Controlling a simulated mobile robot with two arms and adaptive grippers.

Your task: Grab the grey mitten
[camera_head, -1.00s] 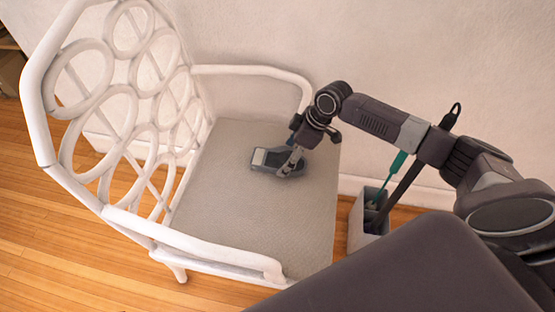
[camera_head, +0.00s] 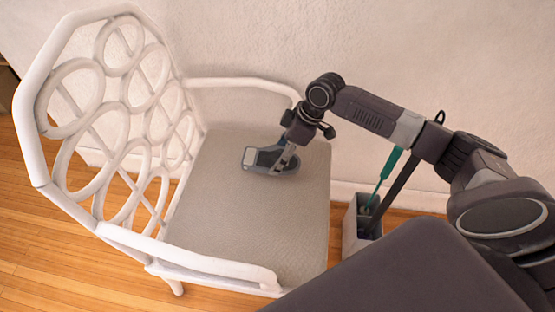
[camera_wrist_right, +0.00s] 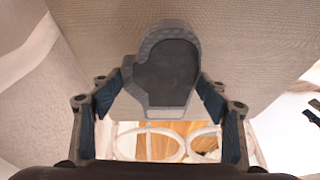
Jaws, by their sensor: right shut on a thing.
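The grey mitten (camera_head: 263,158), with a dark face and a lighter cuff, is at the far part of the chair seat (camera_head: 235,215) in the head view. I cannot tell whether it rests on the seat or is just above it. My right gripper (camera_head: 284,163) reaches down to it from the right and is shut on it. My left gripper is not in view.
The white chair has a ringed backrest (camera_head: 105,120) on the left and armrests at the far side (camera_head: 240,83) and near side (camera_head: 190,258). A pale wall (camera_head: 250,40) stands behind. A grey bin (camera_head: 358,222) with a green-handled item is right of the seat.

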